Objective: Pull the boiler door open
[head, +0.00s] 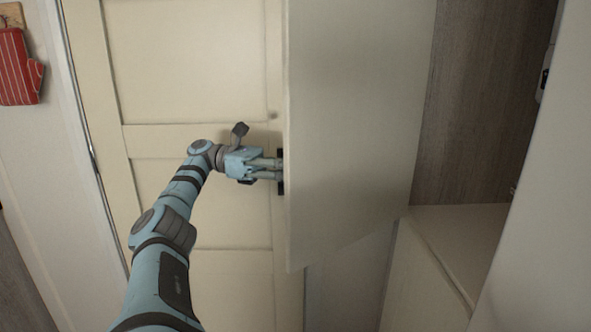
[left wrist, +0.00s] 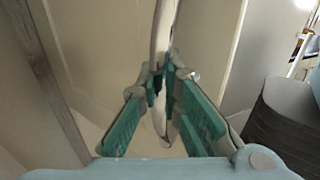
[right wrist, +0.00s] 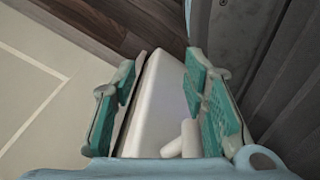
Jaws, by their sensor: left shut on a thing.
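The boiler door (head: 350,110) is a tall pale panel standing swung open in the head view, with the cupboard's inside showing to its right. A small dark handle (head: 281,187) sits at its left edge. My left gripper (head: 278,169) reaches it from the left and is shut on the handle.
A pale panelled door (head: 195,60) stands behind my left arm. Inside the cupboard are a wood-grain wall (head: 480,100) and a white box-like ledge (head: 465,235). A red striped mitt (head: 18,70) hangs at the far left.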

